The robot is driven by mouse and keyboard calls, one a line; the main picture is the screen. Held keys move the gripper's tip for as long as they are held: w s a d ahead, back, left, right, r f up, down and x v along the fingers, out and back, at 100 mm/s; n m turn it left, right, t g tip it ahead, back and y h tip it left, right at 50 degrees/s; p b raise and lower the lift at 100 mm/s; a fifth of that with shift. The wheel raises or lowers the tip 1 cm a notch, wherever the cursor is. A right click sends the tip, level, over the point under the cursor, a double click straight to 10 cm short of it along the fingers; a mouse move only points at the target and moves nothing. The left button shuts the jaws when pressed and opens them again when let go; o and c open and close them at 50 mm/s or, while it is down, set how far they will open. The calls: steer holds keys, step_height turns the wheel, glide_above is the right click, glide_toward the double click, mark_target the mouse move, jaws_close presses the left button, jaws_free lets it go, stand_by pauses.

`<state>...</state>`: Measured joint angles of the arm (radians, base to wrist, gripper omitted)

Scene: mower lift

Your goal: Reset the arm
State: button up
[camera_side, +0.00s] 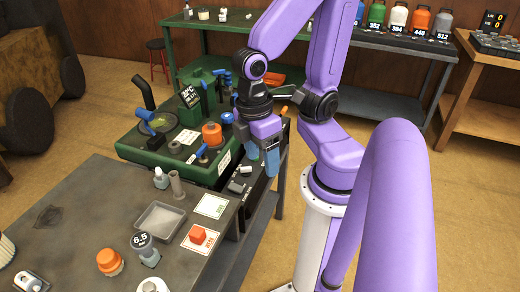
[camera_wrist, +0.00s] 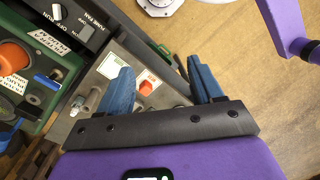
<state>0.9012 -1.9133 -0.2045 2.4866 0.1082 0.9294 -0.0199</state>
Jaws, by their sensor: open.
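My gripper (camera_side: 262,160) points down with its two blue fingers apart, between the green machine (camera_side: 180,166) and my own purple arm. In the wrist view the fingers of my gripper (camera_wrist: 162,72) are spread wide with nothing between them. Behind them in that view lie the grey bench top, a red block on a card and the bare floor. The gripper hangs over the right side of the green machine, close to a dark switch panel (camera_side: 250,191). I cannot tell the exact gap between them.
A grey bench (camera_side: 100,215) in front carries a tray (camera_side: 160,219), a red block (camera_side: 197,235) on a card, a dark 6.5 weight (camera_side: 145,248) and an orange knob (camera_side: 109,262). Shelves with coloured bottles stand at the back. Floor (camera_side: 479,165) at the right is clear.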

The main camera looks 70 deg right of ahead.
steer(key=shift+w+r+n+t+y, duration=0.15)
steer(key=shift+r+n+t+y, duration=0.15)
steer(key=shift+r+n+t, duration=0.45)
